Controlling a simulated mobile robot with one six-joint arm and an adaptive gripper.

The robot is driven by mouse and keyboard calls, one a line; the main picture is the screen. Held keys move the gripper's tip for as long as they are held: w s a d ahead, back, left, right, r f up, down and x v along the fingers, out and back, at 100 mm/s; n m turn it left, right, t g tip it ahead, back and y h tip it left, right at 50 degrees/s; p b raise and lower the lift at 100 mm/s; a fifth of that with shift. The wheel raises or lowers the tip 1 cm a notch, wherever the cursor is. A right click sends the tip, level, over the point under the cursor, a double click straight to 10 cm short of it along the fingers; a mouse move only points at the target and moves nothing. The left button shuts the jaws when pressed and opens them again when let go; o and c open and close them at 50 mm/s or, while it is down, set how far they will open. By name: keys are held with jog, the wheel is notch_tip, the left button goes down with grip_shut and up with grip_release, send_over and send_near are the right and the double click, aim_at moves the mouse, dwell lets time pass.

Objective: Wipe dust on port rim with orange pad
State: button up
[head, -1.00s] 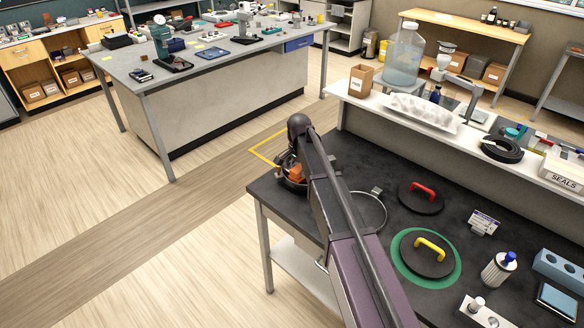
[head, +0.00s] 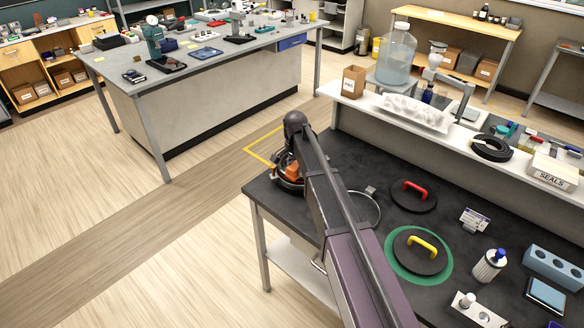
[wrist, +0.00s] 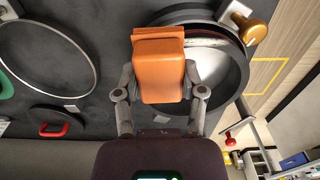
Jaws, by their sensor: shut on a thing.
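My gripper (wrist: 159,82) is shut on an orange pad (wrist: 161,72), with one finger on each side of it. In the wrist view the pad overlaps the left part of a round port with a dark outer rim (wrist: 240,96) and a pale inside. I cannot tell whether the pad touches the rim. A thin reddish-brown streak (wrist: 205,41) shows along the upper part of the rim; it may be dust. In the head view the pad (head: 291,170) is small at the bench's far left corner, above the port (head: 288,185), and my arm partly hides both.
A bare metal ring (head: 378,209) lies right of my arm. A wooden knob (wrist: 255,31) stands beside the port. A raised shelf (head: 462,136) runs behind.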

jog(key=shift+r+p, duration=1.65)
jog(key=shift+r, duration=0.3)
jog(key=shift+r+p, duration=1.5)
jog(key=shift+f, duration=0.1)
jog(key=shift+f, duration=0.2)
notch_tip(320, 180, down, 6)
jog(key=b, duration=0.7)
jog(key=shift+f, duration=0.25)
jog(key=shift+f+b, duration=1)
jog(key=shift+b, duration=0.05)
jog(key=shift+a, duration=0.1)
